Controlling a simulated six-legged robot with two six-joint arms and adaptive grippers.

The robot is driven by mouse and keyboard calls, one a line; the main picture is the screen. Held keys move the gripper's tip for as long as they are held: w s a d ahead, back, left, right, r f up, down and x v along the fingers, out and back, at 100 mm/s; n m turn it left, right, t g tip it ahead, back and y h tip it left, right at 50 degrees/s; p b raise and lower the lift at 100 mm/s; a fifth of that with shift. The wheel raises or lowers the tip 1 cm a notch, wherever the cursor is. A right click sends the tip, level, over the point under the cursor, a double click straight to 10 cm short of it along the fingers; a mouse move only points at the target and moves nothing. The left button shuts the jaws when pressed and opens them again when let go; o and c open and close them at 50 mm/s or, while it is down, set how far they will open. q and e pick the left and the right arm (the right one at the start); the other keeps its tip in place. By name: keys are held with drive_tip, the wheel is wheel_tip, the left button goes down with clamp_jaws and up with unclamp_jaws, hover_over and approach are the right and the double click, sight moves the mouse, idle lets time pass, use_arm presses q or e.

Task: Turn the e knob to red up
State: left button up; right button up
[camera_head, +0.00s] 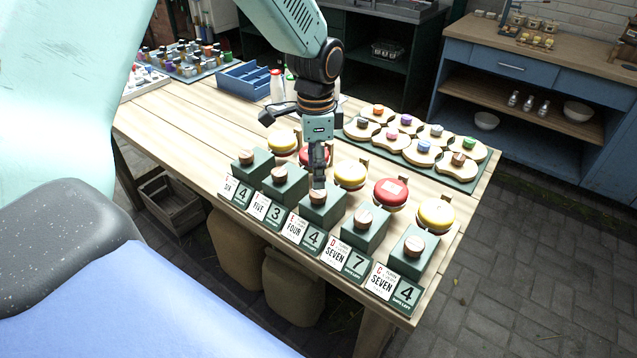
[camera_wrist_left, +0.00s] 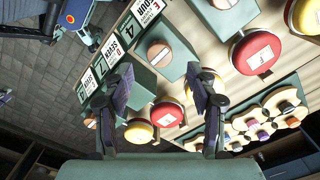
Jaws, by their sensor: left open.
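Round wooden knobs sit on a row of green blocks along the table's front edge, each with a letter card; the card letters are mostly too small to read. My left gripper (camera_head: 319,183) points down at the middle knob (camera_head: 317,197), whose card reads FOUR 4. In the left wrist view, my open gripper (camera_wrist_left: 160,88) has its fingers apart with a wooden knob (camera_wrist_left: 159,54) showing between and beyond them. My right gripper is not in view.
Red and yellow round buttons, such as a red one (camera_head: 391,192) and a yellow one (camera_head: 436,215), stand just behind the blocks. A green tray of wooden pieces (camera_head: 468,185) lies further back. A blue crate (camera_head: 246,84) and bottles stand at the back left.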

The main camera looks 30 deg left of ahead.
sight(318, 193)
use_arm(q)
drive_tip(key=f, duration=0.3)
drive_tip(key=shift+s+a, duration=0.2)
drive_tip(key=shift+s, duration=0.05)
drive_tip(key=f, duration=0.1)
drive_tip(key=w+d+f, duration=0.1)
drive_tip(key=shift+w+d+f, duration=0.1)
drive_tip(key=shift+d+f, duration=0.15)
drive_tip(key=shift+f, duration=0.05)
drive_tip(key=shift+a+f, duration=0.1)
drive_tip(key=shift+s+a, duration=0.55)
drive_tip(key=shift+c, duration=0.3)
drive_tip(key=shift+w+d, duration=0.55)
drive_tip(key=c, duration=0.6)
drive_tip(key=shift+s+a, duration=0.35)
drive_tip(key=c, duration=0.4)
drive_tip(key=shift+d, duration=0.1)
drive_tip(key=shift+c, duration=0.5)
